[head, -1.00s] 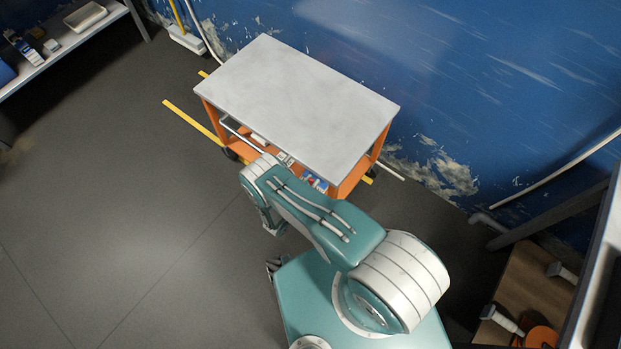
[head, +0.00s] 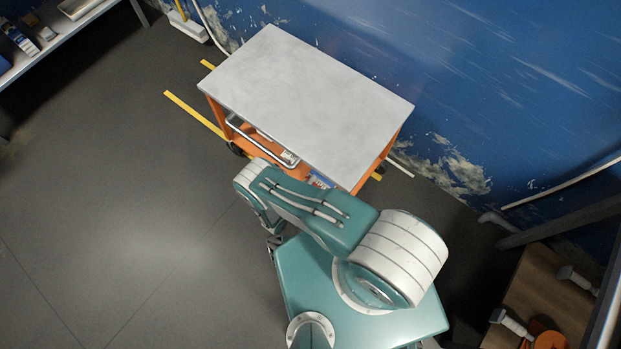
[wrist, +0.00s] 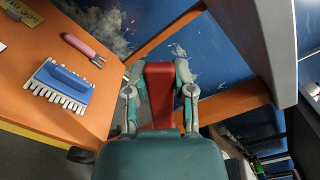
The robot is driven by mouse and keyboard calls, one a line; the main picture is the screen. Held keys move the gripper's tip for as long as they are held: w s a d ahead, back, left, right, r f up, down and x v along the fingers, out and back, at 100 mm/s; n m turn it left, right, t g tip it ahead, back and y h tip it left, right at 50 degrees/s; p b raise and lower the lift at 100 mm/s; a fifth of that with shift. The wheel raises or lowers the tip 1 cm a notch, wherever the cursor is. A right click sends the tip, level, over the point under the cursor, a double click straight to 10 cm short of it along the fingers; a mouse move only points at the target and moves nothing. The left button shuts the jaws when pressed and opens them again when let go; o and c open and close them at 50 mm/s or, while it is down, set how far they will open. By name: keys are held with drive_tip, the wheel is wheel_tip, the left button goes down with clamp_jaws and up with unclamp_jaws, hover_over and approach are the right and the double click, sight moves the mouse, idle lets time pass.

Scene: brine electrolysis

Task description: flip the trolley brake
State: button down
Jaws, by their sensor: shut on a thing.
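The trolley (head: 305,95) stands beside the blue wall, with a pale grey top and an orange frame. In the wrist view its orange shelf (wrist: 70,30) fills the left side. A red lever (wrist: 160,95), apparently the brake, sits between the two fingers of my gripper (wrist: 159,78). The fingers are shut on it, one on each side. The lever's lower end is hidden behind the teal housing of my wrist. In the head view my arm hides the lever, and the gripper's fingers are not clear.
A blue and white brush (wrist: 62,85) and a pink-handled tool (wrist: 83,47) lie on the orange shelf. A wire-rimmed tray (head: 262,140) sits under the trolley top. Yellow strips (head: 190,112) mark the floor. Open floor lies to the left; a wooden bench (head: 545,290) stands at the lower right.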

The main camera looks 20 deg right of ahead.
drive_tip(key=shift+f+n, duration=0.3)
drive_tip(key=shift+c, duration=2.2)
unclamp_jaws()
drive_tip(key=shift+a, duration=0.2)
drive_tip(key=v, duration=1.1)
drive_tip(key=shift+s+a, duration=0.25)
